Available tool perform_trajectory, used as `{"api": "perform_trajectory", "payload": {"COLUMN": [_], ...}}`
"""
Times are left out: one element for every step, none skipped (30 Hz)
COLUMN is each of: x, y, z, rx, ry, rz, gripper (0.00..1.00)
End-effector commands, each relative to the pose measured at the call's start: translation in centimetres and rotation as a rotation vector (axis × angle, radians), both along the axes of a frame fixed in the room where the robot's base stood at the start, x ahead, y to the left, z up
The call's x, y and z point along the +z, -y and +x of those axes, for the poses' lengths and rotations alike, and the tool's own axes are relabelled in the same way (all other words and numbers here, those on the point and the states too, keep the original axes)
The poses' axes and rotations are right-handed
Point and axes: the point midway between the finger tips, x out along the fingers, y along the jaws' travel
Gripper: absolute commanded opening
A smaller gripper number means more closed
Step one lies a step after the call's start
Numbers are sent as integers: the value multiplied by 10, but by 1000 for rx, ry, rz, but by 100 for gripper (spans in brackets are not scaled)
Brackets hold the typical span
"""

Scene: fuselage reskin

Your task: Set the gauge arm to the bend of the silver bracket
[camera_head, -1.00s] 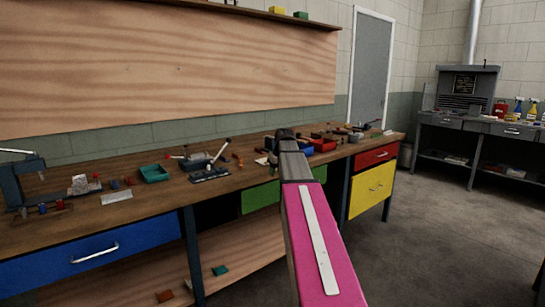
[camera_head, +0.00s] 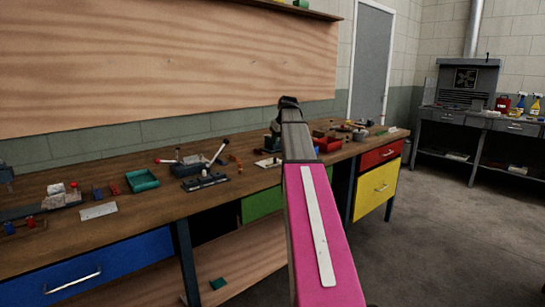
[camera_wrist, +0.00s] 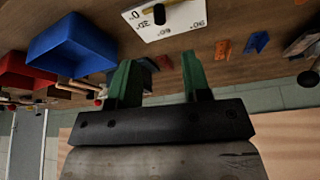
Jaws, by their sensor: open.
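A white plate with printed dial-like marks (camera_wrist: 172,22) lies on the bench and looks like the gauge. A dark, yellowish part on it (camera_wrist: 158,12) at the top edge of the wrist view may be the gauge arm. The plate shows small in the head view (camera_head: 268,163). My gripper (camera_wrist: 160,65) has two green fingers, apart and empty, with the plate beyond them. In the head view my arm hides part of the bench. I cannot make out a silver bracket for certain.
The wrist view shows a blue bin (camera_wrist: 72,45) and a red bin (camera_wrist: 20,70) at left, with small orange and blue pieces at right. In the head view a teal tray (camera_head: 142,180) and a lever tool (camera_head: 195,163) stand left of my arm. The floor at right is clear.

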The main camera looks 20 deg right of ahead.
Motion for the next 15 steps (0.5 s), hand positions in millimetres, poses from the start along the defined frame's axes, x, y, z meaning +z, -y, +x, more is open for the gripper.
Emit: {"api": "perform_trajectory", "payload": {"x": [-2,-4,-8,-11,-15,-22,-26,-31,-38,-43,-48,-55,-59,-64,-70], "y": [0,0,-1,-1,-1,-2,-2,-2,-3,-3,-4,-4,-4,-4,-5], "z": [1,2,3,5,6,9,10,13,16,18,20,22,25,27,29], "rx": [0,0,0,0,0,0,0,0,0,0,0,0,0,0,0], "ry": [0,0,0,0,-1,-2,-2,-2,-1,-2,-2,-2,-1,-1,-2], "rz": [0,0,0,0,0,1,1,1,1,1,1,1,0,0,1], "gripper": [44,44,44,44,44,44,44,44,44,44,44,44,44,44,44]}}
